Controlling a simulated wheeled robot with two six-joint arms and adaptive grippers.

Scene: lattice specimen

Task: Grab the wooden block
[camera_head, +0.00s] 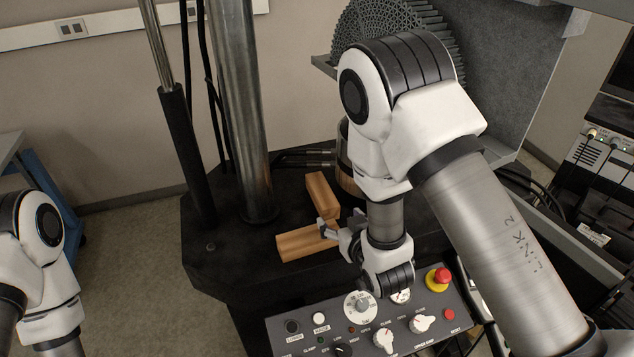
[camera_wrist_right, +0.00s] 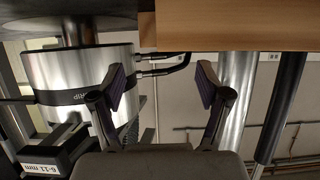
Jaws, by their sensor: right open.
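Two wooden blocks lie on the black machine base in the head view. One block (camera_head: 321,196) is farther back, and the other block (camera_head: 299,244) is nearer the front edge. My right gripper (camera_head: 329,229) is at the right end of the front block, with its fingers partly hidden by the wrist. In the right wrist view the gripper (camera_wrist_right: 164,82) is open, with nothing between its fingers. A wooden surface (camera_wrist_right: 230,28) fills the top right there, beyond the fingertips; I cannot tell which block it is. My left arm shows at the left edge, its gripper out of view.
A control panel (camera_head: 372,325) with knobs and a red button is in front of the base. A steel column (camera_head: 240,110) stands behind and left of the blocks. A metal grip cylinder (camera_wrist_right: 75,75) is left of the fingers.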

